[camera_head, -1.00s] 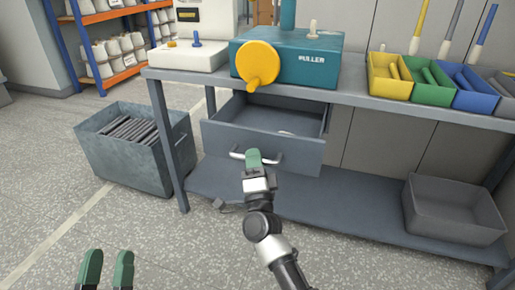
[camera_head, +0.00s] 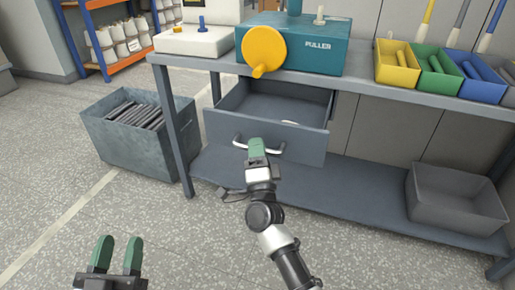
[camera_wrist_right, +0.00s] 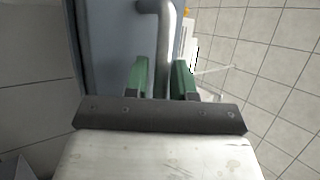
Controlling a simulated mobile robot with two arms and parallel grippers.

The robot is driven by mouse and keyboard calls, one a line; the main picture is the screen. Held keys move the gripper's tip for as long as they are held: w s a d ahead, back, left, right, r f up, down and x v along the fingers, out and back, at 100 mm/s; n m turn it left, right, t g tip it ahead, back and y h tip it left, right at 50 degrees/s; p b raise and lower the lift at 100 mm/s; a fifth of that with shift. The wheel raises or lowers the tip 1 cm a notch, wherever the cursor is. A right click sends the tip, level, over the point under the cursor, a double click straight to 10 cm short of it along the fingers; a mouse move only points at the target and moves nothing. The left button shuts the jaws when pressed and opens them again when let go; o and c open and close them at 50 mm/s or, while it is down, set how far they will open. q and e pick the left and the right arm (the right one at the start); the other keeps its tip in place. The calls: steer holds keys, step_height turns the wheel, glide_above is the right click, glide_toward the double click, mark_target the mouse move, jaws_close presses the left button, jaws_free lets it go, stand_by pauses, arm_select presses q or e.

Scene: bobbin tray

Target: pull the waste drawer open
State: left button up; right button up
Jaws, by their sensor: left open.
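My right gripper (camera_head: 257,147) is at the middle of this handle. In the right wrist view, the handle (camera_wrist_right: 167,35) runs between the two green fingertips of my right gripper (camera_wrist_right: 160,78), which look closed around it. My left gripper (camera_head: 117,254) is open and empty, low in the head view, away from the bench and over the floor.
A metal bin (camera_head: 135,150) of dark rods stands left of the bench. A grey bin (camera_head: 455,203) sits on the lower shelf (camera_head: 350,185) at right. The teal puller machine (camera_head: 310,45) and colored trays stand on the bench top. The floor in front is clear.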

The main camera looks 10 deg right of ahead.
steer(key=shift+s, duration=0.1)
steer(key=shift+s+a+f, duration=0.1)
steer(key=shift+s+f, duration=0.2)
arm_select(q)
steer(key=f+g, duration=0.2)
steer(key=f+p, duration=0.1)
steer(key=shift+w+a+g+y, duration=0.2)
steer(key=shift+w+g+y, duration=0.1)
steer(key=shift+g, duration=0.1)
arm_select(e)
steer(key=v, duration=0.9)
steer(key=shift+s+f, duration=0.15)
steer(key=shift+s, duration=0.25)
